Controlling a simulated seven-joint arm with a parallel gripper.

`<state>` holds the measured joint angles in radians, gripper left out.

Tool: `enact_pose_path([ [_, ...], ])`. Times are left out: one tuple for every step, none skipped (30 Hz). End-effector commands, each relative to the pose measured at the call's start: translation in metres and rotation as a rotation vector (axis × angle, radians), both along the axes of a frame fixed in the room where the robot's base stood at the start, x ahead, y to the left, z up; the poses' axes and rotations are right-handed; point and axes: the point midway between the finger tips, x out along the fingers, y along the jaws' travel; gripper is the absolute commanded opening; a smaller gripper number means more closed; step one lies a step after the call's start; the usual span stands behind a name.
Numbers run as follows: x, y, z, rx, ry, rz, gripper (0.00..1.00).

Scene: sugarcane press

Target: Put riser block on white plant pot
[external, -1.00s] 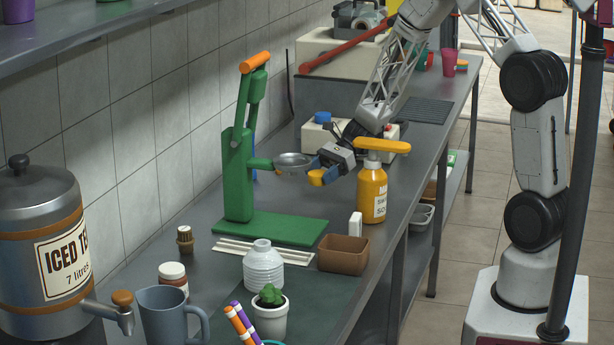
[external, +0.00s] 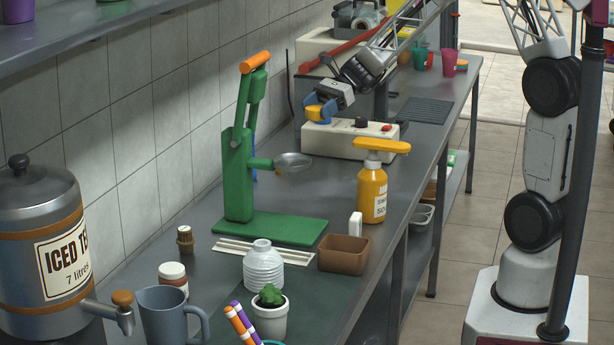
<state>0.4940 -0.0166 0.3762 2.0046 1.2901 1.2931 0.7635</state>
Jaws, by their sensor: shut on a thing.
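My gripper (external: 318,113), with blue and yellow parts at its fingers, is at the left end of the white control box. I cannot tell whether the blue thing touches the box top. The white plant pot (external: 270,320) stands upright on the counter at the front, with a green plant in it, far from my gripper.
A yellow pump bottle (external: 372,192), brown box (external: 343,255), ribbed white jar (external: 263,268) and blue-grey jug (external: 170,315) stand on the counter (external: 405,185). A wall is at the left.

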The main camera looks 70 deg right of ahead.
Motion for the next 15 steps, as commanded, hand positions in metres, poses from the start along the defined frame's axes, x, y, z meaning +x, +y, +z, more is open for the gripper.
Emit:
enact_pose_path([
  [0.001, 0.008, 0.002, -0.001, -0.003, 0.011, 0.39],
  [0.002, 0.013, 0.002, -0.001, -0.003, 0.015, 0.39],
  [0.002, 0.019, 0.002, -0.002, -0.003, 0.023, 0.39],
  [0.003, 0.025, 0.002, -0.001, -0.004, 0.030, 0.39],
  [0.003, 0.030, 0.002, -0.001, -0.003, 0.036, 0.39],
  [0.004, 0.038, 0.002, -0.001, -0.004, 0.045, 0.39],
  [0.004, 0.044, 0.002, -0.001, -0.003, 0.052, 0.39],
  [0.004, 0.051, 0.002, -0.001, -0.004, 0.060, 0.39],
  [0.004, 0.059, 0.002, -0.001, -0.004, 0.071, 0.39],
  [0.004, 0.066, 0.002, -0.001, -0.004, 0.080, 0.39],
  [0.004, 0.074, 0.002, -0.001, -0.003, 0.088, 0.39],
  [0.004, 0.083, 0.002, -0.001, -0.004, 0.099, 0.39],
  [0.004, 0.090, 0.003, 0.000, -0.004, 0.108, 0.39],
  [0.003, 0.097, 0.003, -0.001, -0.005, 0.117, 0.39],
  [0.003, 0.107, 0.003, -0.001, -0.005, 0.128, 0.39],
])
